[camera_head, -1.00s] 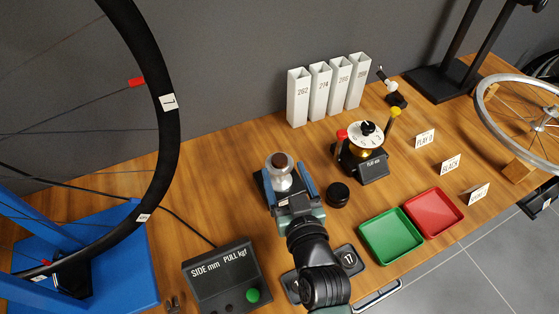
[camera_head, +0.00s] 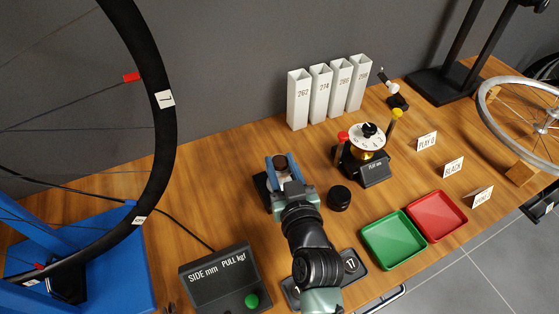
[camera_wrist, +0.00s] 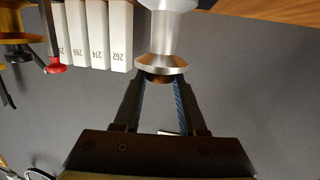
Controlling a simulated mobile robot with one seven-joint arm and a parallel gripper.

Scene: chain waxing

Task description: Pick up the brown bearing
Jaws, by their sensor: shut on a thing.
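The brown bearing (camera_head: 281,163) is a small dark brown cylinder at the end of a silver hub. In the wrist view the bearing (camera_wrist: 159,77) shows as a brown band against the flange of the silver hub (camera_wrist: 162,50). I cannot tell whether a gap has opened between them. My gripper (camera_head: 282,162) has its blue-padded fingers on either side of the bearing and is shut on it; the fingers also show in the wrist view (camera_wrist: 159,82). In the head view my gripper hides most of the hub and its dark stand (camera_head: 261,185).
A black round puck (camera_head: 339,198) lies close right of my gripper. The dial fixture (camera_head: 373,165), white numbered tubes (camera_head: 298,100), green tray (camera_head: 393,240) and red tray (camera_head: 437,215) stand farther right. A grey gauge box (camera_head: 219,278) is at front left. Bare wood lies left of the hub.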

